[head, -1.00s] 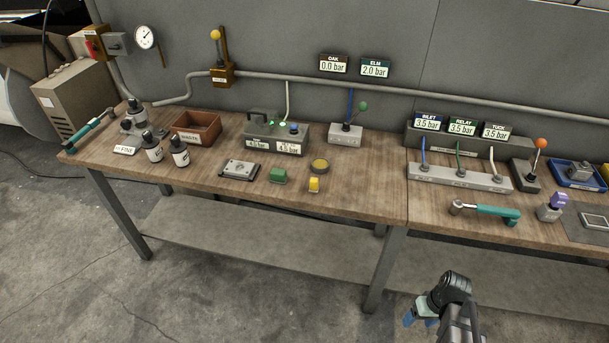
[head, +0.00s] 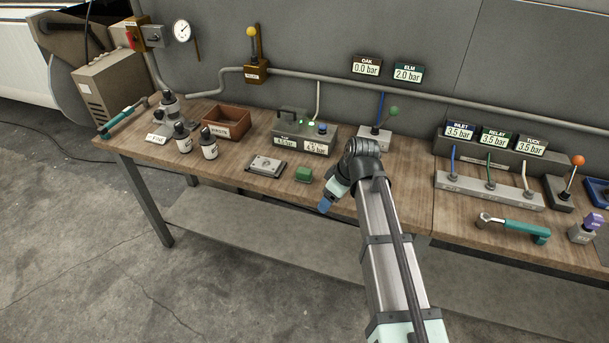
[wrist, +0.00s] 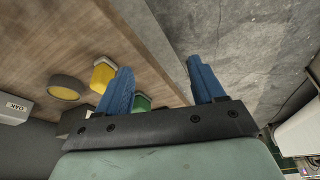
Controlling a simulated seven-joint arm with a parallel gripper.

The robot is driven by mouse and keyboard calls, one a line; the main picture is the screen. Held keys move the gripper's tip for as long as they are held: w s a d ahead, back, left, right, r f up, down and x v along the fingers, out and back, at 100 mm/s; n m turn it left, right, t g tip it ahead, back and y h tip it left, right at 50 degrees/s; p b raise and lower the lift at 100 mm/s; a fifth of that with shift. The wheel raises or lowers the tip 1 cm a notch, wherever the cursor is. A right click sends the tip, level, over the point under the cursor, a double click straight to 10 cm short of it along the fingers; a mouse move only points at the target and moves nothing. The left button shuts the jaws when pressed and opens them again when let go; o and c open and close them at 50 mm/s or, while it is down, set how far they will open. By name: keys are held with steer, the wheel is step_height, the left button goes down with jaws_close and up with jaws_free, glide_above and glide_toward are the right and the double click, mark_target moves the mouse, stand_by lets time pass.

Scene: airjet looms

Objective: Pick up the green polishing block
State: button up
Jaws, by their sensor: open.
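The green polishing block (head: 303,174) lies on the wooden bench near its front edge, just right of a small grey metal plate. My gripper (head: 325,206) is to the right of the block and nearer the front, over the bench's front edge, apart from the block. In the wrist view my gripper (wrist: 164,82) shows two blue fingers spread apart with nothing between them. The green block (wrist: 142,103) shows there partly, mostly hidden behind the left finger and the gripper body.
A yellow block (wrist: 103,75) and a round yellow-topped tin (wrist: 64,88) sit beside the green block; my arm hides them in the head view. The grey plate (head: 266,166), bottles (head: 209,146) and waste bin (head: 227,123) stand to the left. A gauge box (head: 303,133) stands behind.

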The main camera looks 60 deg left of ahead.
steer(key=a+r+n+h, duration=0.1)
steer(key=a+r+n, duration=0.1)
steer(key=a+r, duration=0.4)
steer(key=a+r+n+h, duration=0.15)
steer(key=a+r, duration=0.25)
steer(key=a, duration=0.5)
glide_above(304, 170)
steer(key=shift+t, duration=0.4)
steer(key=f, duration=0.7)
steer(key=shift+w+d+f, duration=0.3)
steer(key=shift+d+f, duration=0.05)
steer(key=shift+d, duration=0.05)
steer(key=shift+s+a+f, duration=0.1)
steer(key=shift+a+f, duration=0.05)
steer(key=shift+f, duration=0.85)
steer(key=shift+s+a+f, duration=0.1)
steer(key=shift+f, duration=0.9)
steer(key=shift+s+a+f, duration=0.1)
steer(key=shift+a+f, duration=0.05)
steer(key=shift+f, duration=0.85)
steer(key=c, duration=1.1)
step_height(304, 170, up, 10)
steer(key=shift+r, duration=0.1)
